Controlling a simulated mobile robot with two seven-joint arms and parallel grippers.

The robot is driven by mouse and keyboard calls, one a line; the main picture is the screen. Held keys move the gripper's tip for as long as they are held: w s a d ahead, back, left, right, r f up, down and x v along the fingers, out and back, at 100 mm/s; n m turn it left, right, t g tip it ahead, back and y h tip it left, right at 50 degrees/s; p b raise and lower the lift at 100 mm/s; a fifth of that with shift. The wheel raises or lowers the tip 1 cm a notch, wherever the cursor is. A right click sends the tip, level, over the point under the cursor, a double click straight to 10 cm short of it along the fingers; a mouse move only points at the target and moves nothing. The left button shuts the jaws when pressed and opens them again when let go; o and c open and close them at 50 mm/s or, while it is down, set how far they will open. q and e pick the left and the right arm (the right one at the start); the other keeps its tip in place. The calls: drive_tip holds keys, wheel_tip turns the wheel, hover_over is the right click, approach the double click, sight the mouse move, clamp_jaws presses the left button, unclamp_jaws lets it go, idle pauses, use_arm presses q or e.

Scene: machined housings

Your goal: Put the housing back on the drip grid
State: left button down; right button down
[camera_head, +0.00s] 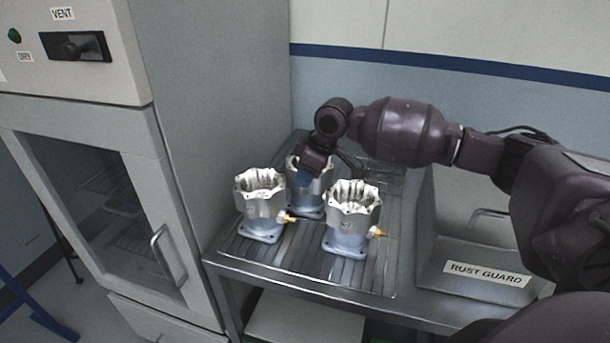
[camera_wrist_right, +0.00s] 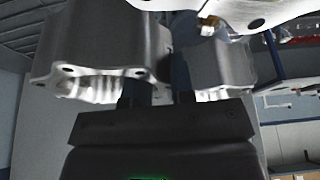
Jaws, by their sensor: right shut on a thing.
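Three silver machined housings with scalloped open tops stand close together over the slatted drip grid (camera_head: 312,268). They are the left housing (camera_head: 260,207), the front right housing (camera_head: 350,218) and the back housing (camera_head: 311,201), which is partly hidden. My right gripper (camera_head: 308,178) is at the back housing's rim and shut on it. This housing looks upright, its base at or just above the grid; I cannot tell whether it touches. In the right wrist view, my right gripper's fingers (camera_wrist_right: 162,92) are at the rim of a near housing (camera_wrist_right: 100,45). My left gripper is out of view.
A grey cabinet (camera_head: 205,100) with a glass door stands close on the left. A metal bin labelled RUST GUARD (camera_head: 475,260) is at the right. The wall is behind. The grid's front strip and right back part are bare. Brass fittings stick out from the two front housings.

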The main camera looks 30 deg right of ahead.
drive_tip(key=c, duration=0.9)
unclamp_jaws()
drive_tip(key=shift+c, duration=0.2)
drive_tip(key=shift+s+r, duration=0.1)
drive_tip(key=shift+r, duration=0.15)
drive_tip(key=p+v, duration=0.1)
drive_tip(key=v, duration=1)
drive_tip(key=shift+r, duration=0.2)
drive_tip(key=shift+s+d+f, duration=0.1)
